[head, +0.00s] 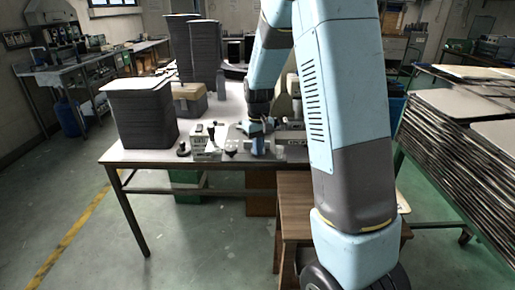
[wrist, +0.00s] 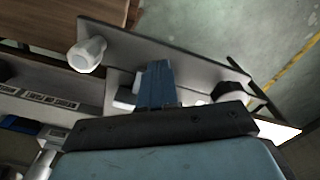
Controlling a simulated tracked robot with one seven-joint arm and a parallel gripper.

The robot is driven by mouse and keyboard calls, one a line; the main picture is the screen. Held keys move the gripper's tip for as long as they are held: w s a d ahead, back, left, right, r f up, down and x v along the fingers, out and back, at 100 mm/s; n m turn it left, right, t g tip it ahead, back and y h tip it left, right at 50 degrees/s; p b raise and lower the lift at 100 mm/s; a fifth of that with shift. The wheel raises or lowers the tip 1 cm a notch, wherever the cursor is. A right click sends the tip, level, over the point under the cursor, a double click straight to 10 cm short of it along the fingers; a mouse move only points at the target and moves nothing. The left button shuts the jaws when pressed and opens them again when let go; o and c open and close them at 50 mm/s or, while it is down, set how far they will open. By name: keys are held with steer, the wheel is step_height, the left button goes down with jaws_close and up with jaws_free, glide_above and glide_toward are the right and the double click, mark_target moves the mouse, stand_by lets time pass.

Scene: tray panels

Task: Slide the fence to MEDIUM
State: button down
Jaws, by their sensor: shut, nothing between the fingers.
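My gripper (wrist: 158,84) is shut and empty, its blue fingers pointing down beside a long grey bar or plate (wrist: 170,48) on the panel. I cannot tell whether they touch it. A pale rounded knob (wrist: 87,54) is left of the fingers, and a dark knob (wrist: 229,90) is right of them. A strip with small label plates (wrist: 48,99) runs at the left; its lettering is too small to read. In the head view, my gripper (head: 258,148) is low over the grey panel (head: 236,139) on the table. Which part is the fence, and its setting, I cannot tell.
Dark stacks of trays (head: 140,118) stand on the table (head: 150,157) at left and behind. A cardboard box (head: 188,99) is behind the panel. A wooden stand (head: 294,205) is in front, and a rack of stacked sheets (head: 470,150) is at right. Floor at left is clear.

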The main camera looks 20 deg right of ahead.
steer(key=shift+w+d, duration=0.2)
steer(key=shift+w, duration=0.55)
steer(key=shift+s, duration=0.15)
steer(key=shift+s+a, duration=0.2)
steer(key=shift+s, duration=0.3)
step_height(320, 180, up, 7)
stand_by(0.4)
